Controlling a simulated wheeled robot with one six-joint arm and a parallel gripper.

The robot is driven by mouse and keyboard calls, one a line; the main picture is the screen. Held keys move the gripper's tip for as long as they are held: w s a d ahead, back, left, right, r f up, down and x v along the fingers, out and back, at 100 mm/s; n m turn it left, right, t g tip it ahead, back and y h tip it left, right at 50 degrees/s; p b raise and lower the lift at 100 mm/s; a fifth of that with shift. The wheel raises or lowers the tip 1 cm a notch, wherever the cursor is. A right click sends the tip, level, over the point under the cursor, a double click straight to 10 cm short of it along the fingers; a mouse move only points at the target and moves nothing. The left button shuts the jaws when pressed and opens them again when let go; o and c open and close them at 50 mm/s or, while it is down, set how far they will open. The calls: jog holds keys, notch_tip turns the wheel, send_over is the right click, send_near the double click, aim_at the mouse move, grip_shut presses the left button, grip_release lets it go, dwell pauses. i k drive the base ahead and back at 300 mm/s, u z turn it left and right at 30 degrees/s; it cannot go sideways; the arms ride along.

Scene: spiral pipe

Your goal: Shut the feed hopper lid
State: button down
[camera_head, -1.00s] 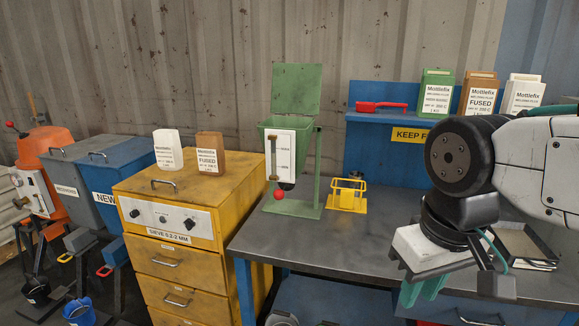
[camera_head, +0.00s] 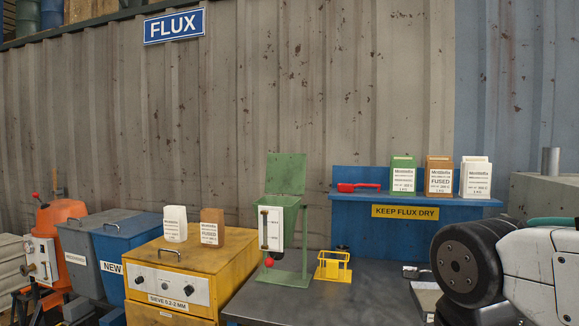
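The feed hopper (camera_head: 290,222) is a green box on a green stand on the grey workbench, with a white gauge panel (camera_head: 270,228) and a red ball (camera_head: 269,262) below it. Its green lid (camera_head: 286,173) stands open, raised upright at the back of the hopper. My arm shows at the lower right, well to the right of the hopper. My gripper is below the picture's lower edge and cannot be seen now.
A yellow wire holder (camera_head: 333,266) stands right of the hopper. A blue shelf (camera_head: 405,225) behind carries a red-handled tool (camera_head: 358,187) and green, brown and white flux packs. A yellow sieve cabinet (camera_head: 188,261) with two packs is at left. Wall space above the lid is clear.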

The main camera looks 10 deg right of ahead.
aim_at(285, 172)
jog(key=u, duration=0.65)
jog(key=i, duration=0.6)
jog(key=u, duration=1)
jog(key=i, duration=2.1)
jog(key=z, duration=1.15)
jog(key=i, duration=0.8)
jog(key=z, duration=0.9)
